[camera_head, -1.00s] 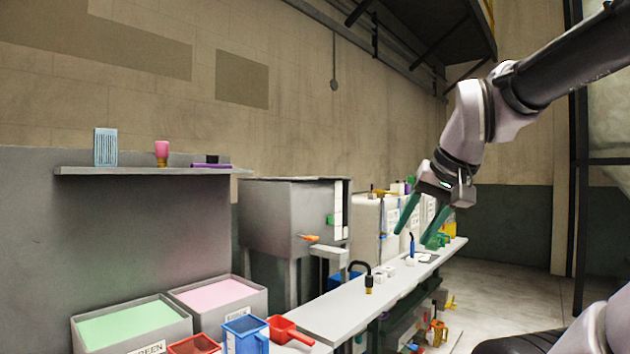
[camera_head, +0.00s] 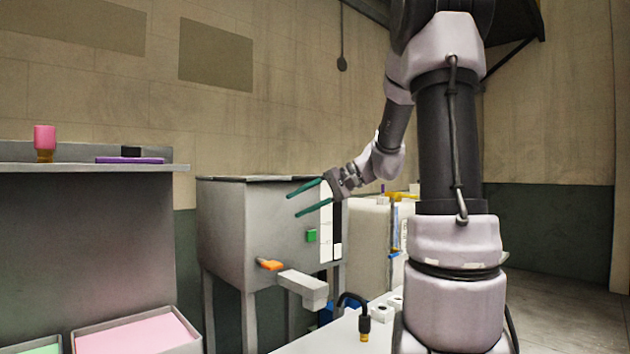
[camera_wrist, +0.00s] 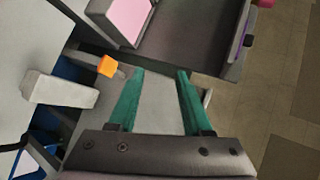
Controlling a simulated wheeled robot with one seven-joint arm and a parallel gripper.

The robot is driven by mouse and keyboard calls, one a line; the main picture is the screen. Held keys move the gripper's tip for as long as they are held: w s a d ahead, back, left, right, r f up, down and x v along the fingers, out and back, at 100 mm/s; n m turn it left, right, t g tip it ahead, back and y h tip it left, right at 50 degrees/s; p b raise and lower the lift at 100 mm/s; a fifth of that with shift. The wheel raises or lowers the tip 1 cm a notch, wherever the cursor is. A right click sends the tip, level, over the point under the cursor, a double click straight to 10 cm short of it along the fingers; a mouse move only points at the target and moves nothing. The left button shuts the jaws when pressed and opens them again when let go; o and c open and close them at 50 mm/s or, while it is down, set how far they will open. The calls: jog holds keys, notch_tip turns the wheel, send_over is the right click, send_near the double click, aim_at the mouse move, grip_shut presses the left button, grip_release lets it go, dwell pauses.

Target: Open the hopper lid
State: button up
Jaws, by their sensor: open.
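The hopper (camera_head: 237,232) is a grey metal box on legs, left of centre in the head view. Its lid (camera_head: 258,179) looks flat and closed along the top. An orange handle (camera_head: 270,265) and a grey block-shaped spout (camera_head: 303,287) stick out low on its front; a green block (camera_head: 311,236) sits on its right-hand side. My gripper (camera_head: 294,204) is open and empty, its green fingers pointing left in front of the hopper's upper right part. The wrist view shows the gripper (camera_wrist: 161,73) with the orange handle (camera_wrist: 108,67) beyond its left finger. I cannot tell whether the fingers touch the hopper.
A shelf (camera_head: 60,167) with a pink bottle (camera_head: 45,140) and a purple item is at left. A pink-filled bin (camera_head: 138,340) stands below it. A white machine (camera_head: 367,240) is behind the hopper on the right. A bench with a black bent nozzle (camera_head: 364,325) is in front.

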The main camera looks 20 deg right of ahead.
jog(key=w+d+r+m+t+y, duration=0.15)
jog(key=w+d+t, duration=0.25)
jog(key=w+d, duration=0.45)
jog(key=m+t+y, duration=0.1)
jog(key=t+y, duration=0.1)
jog(key=t, duration=0.2)
send_near(315, 178)
jog(key=shift+h, duration=0.25)
jog(key=x, duration=1)
jog(key=shift+w+d+r, duration=0.1)
jog(key=shift+w+d, duration=0.1)
jog(key=shift+w, duration=0.2)
grip_shut()
